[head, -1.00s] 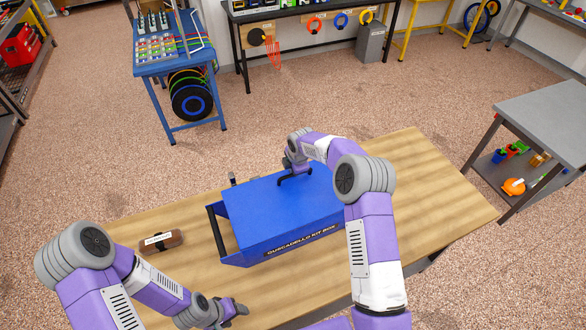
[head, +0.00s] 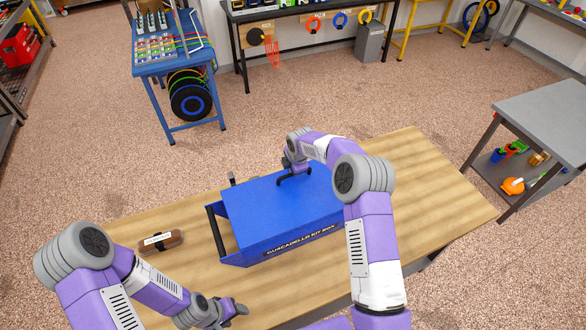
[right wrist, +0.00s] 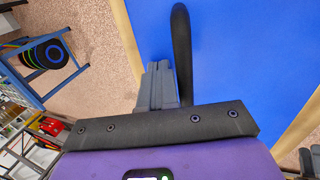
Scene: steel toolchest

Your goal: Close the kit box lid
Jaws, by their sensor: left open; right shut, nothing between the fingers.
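The blue kit box (head: 300,245) stands on the wooden table with its lettered front toward me. Its blue lid (head: 255,210) looks down over the box; I cannot tell whether it is fully seated. The lid also fills much of the right wrist view (right wrist: 245,60). A black handle (right wrist: 182,50) rises from the lid. My right gripper (head: 288,168) is at the lid's far side by that handle. Its fingers (right wrist: 160,85) are shut and empty, beside the handle; contact is unclear. My left gripper (head: 240,309) is open and empty near the table's front edge.
A brown object with a white label (head: 162,242) lies on the table left of the box. A black bar (head: 217,229) runs along the box's left end. The table's right part (head: 430,200) is clear. A grey side table (head: 550,115) stands at the right.

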